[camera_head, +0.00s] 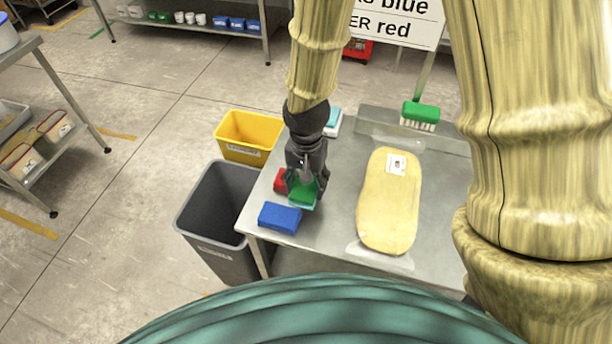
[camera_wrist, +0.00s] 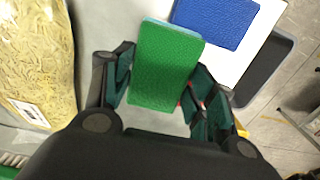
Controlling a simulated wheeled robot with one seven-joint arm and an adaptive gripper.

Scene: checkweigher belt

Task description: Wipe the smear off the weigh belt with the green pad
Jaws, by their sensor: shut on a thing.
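The green pad (camera_head: 302,194) is between the fingers of my gripper (camera_head: 304,180), over the left part of the steel table (camera_head: 335,205). In the wrist view the green pad (camera_wrist: 165,68) has a fingertip against each side, and a pale blue layer shows at its edge. A long yellow, noodle-textured bag-like thing (camera_head: 388,210) with a white label lies on the table right of my gripper; it also shows at the wrist view's left (camera_wrist: 35,50). I cannot make out a separate weigh belt or a smear. Whether the pad touches the table is unclear.
A blue pad (camera_head: 280,217) lies in front of my gripper, and a red one (camera_head: 281,181) is just left of it. A green brush (camera_head: 420,114) stands at the back. A grey bin (camera_head: 215,210) and yellow bin (camera_head: 248,135) stand left of the table.

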